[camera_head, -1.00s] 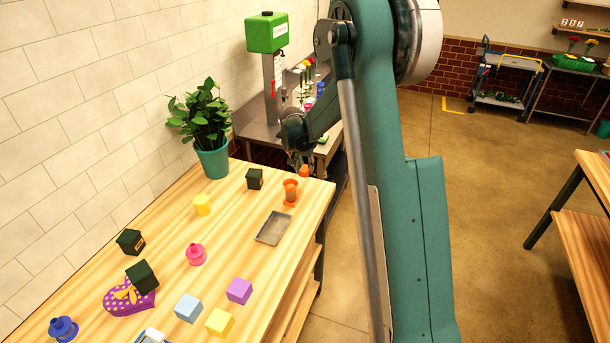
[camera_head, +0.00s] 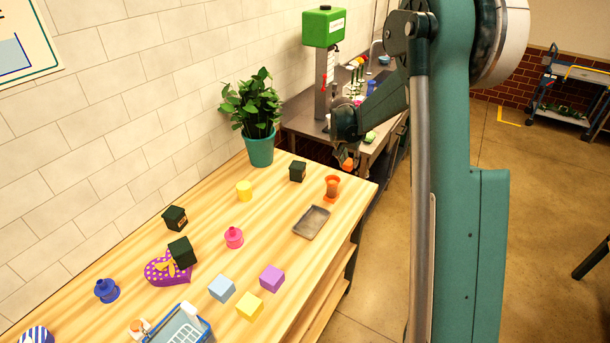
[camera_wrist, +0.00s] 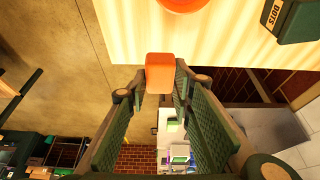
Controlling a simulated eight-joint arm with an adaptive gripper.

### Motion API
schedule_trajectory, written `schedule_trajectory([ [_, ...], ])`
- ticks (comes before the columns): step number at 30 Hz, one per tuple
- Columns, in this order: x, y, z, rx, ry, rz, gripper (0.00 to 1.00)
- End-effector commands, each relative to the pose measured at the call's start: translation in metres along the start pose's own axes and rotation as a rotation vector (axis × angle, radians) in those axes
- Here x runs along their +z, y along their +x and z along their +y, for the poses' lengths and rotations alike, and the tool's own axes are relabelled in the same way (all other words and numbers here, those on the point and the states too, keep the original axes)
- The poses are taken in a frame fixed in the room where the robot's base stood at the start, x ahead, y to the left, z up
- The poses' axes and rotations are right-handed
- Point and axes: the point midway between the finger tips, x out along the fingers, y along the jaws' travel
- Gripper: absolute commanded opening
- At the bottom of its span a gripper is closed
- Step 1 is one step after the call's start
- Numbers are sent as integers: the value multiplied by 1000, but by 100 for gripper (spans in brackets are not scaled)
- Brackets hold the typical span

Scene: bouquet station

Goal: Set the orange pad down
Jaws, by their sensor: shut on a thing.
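The orange pad (camera_wrist: 160,75) is a small block with rounded edges, held between the fingertips of my gripper (camera_wrist: 160,88) in the wrist view. My gripper is shut on it. In the head view, my gripper (camera_head: 346,152) is at the far right corner of the wooden table (camera_head: 205,205). The pad (camera_head: 347,164) shows there as a small orange patch below it, partly hidden. It appears just behind the orange hourglass-shaped thing (camera_head: 332,188). I cannot tell its height over the table or whether it is past the edge.
A grey tray (camera_head: 311,222), a dark box (camera_head: 297,171) and a yellow cylinder (camera_head: 244,191) are near the table's far end. A potted plant (camera_head: 260,148) stands at the wall. Several blocks lie nearer. Bare wood lies between the yellow cylinder and grey tray.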

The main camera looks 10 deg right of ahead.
Motion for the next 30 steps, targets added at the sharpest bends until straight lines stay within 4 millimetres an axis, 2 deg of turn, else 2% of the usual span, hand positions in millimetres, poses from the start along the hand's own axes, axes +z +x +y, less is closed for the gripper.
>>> schedule_trajectory([
  [8,4,-2,-6,-2,-6,0,14],
  [14,20,-9,-31,-11,-26,-1,14],
  [20,50,-21,-72,-26,-63,-1,14],
  [30,119,-50,-150,-57,-137,-2,14],
])
